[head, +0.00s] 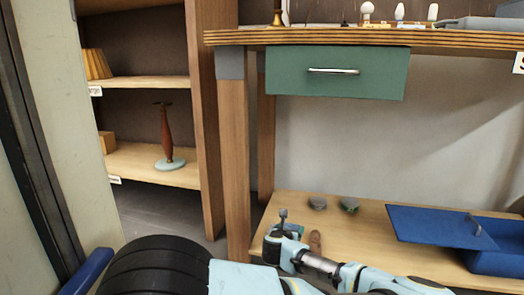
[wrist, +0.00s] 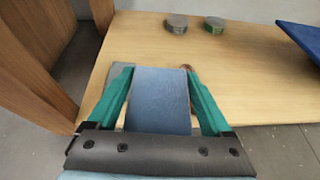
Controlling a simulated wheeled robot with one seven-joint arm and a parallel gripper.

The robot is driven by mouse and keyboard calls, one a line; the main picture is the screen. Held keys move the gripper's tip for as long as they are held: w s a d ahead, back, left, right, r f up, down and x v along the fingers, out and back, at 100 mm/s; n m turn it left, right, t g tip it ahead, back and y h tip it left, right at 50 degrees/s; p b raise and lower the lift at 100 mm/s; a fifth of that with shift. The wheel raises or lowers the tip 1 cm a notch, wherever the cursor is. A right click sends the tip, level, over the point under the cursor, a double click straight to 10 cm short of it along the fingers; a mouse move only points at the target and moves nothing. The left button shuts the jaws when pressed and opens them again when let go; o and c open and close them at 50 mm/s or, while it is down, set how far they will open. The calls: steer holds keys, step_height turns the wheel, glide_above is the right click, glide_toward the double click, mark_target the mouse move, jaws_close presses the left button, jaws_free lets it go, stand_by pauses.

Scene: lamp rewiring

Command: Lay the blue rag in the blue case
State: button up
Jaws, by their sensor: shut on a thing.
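My gripper (wrist: 160,74) is shut on the blue rag (wrist: 160,98), a flat grey-blue piece between the two teal fingers in the wrist view. The fingers are above the low wooden shelf, near its left end. The blue case (head: 497,262) is at the right of the low shelf in the head view, cut off by the picture edge. Its flat panel (head: 425,225) reaches to the left, and a corner of the blue case also shows in the wrist view (wrist: 306,38). The gripper is well to the left of the case. The rag cannot be made out in the head view.
Two small round tins (head: 317,203) (head: 349,205) sit at the back of the low shelf (head: 375,235). A brown object (head: 315,241) lies near my arm. The workbench with a green drawer (head: 335,72) overhangs the shelf. A wooden leg (head: 235,160) stands at the left.

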steer(key=s+a+r+n+y+p, duration=0.1)
steer(key=s+a+r+p, duration=0.4)
steer(key=r+p, duration=0.9)
steer(key=s+a+r+n+y+p, duration=0.1)
steer(key=s+a+r+p, duration=0.4)
steer(key=r+p, duration=1)
steer(key=s+a+r+n+y+p, duration=0.1)
steer(key=s+a+r+p, duration=0.4)
steer(key=a+r+p, duration=0.5)
step_height(320, 180, up, 8)
steer(key=y+p, duration=0.1)
steer(key=p, duration=0.4)
steer(key=shift+a+n+t, duration=0.2)
steer(key=shift+n+t, duration=0.1)
steer(key=shift+t, duration=0.1)
steer(key=shift+f, duration=0.2)
steer(key=shift+r, duration=0.1)
steer(key=shift+d, duration=0.1)
